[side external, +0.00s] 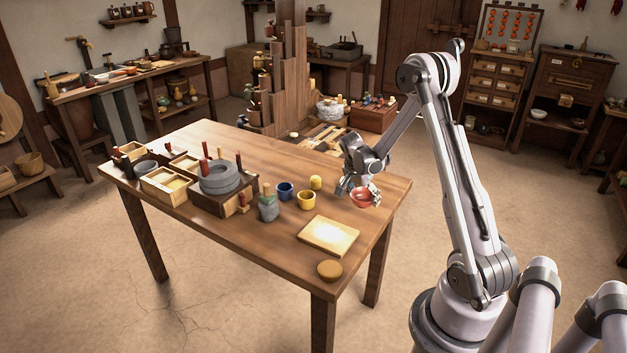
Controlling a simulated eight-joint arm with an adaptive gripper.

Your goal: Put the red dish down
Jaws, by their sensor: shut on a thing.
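The red dish (361,199) is a small round bowl near the right edge of the wooden table (250,236). My gripper (359,191) is shut on the red dish from above, with its fingers at the dish's rim. The dish looks upright. I cannot tell whether its base touches the table top or hangs just above it. The gripper hides part of its far side.
A pale board (328,235) lies in front, near a round brown lid (329,270). A grey quern (221,178) and boxes fill the left end.

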